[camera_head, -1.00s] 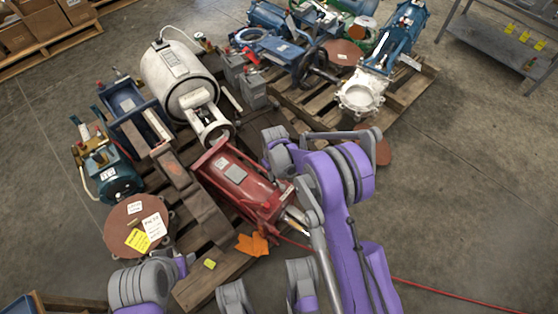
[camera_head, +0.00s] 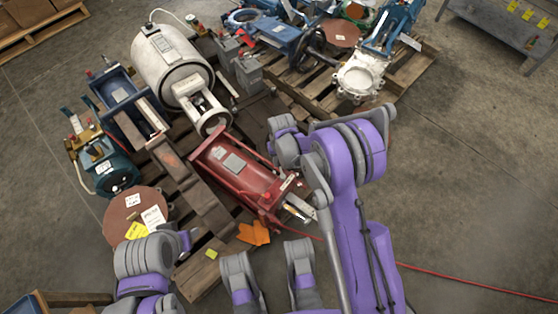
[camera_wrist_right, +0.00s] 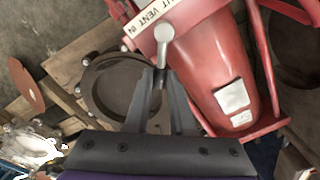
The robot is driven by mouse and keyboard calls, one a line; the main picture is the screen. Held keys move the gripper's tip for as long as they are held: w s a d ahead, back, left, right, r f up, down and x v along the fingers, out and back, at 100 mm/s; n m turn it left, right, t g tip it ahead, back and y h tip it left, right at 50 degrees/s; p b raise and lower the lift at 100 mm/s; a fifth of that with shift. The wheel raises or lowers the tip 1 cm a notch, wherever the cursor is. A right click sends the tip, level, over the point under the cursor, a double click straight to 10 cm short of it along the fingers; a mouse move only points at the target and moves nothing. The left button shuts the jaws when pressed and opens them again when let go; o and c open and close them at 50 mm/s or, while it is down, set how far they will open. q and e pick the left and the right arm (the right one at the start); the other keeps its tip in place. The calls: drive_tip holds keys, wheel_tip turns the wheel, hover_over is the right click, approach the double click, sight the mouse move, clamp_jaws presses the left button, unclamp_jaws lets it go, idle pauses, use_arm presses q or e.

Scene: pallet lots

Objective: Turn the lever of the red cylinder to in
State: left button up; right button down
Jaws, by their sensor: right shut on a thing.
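The red cylinder (camera_head: 238,168) lies on a wooden pallet, left of my right arm in the head view. In the right wrist view its red body (camera_wrist_right: 222,80) fills the upper right. A pale label strip (camera_wrist_right: 160,18) on it reads VENT and IN, with part of a word before them. The lever (camera_wrist_right: 163,36) has a light grey round knob, which appears just below the word VENT. My right gripper (camera_wrist_right: 160,80) is shut on the lever's stem below the knob. The head view hides these fingers behind my arm.
A white tank (camera_head: 165,65), a blue cylinder (camera_head: 122,95) and a brown disc (camera_head: 135,215) crowd the pallet around the red cylinder. A second pallet with a white valve (camera_head: 358,78) stands behind. A red line runs across open floor at right.

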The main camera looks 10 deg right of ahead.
drive_tip(key=c, duration=0.8)
unclamp_jaws()
drive_tip(key=shift+o, duration=0.2)
wheel_tip(320, 180, up, 11)
drive_tip(key=p, duration=0.3)
drive_tip(key=shift+d, duration=0.15)
drive_tip(key=shift+f, duration=0.1)
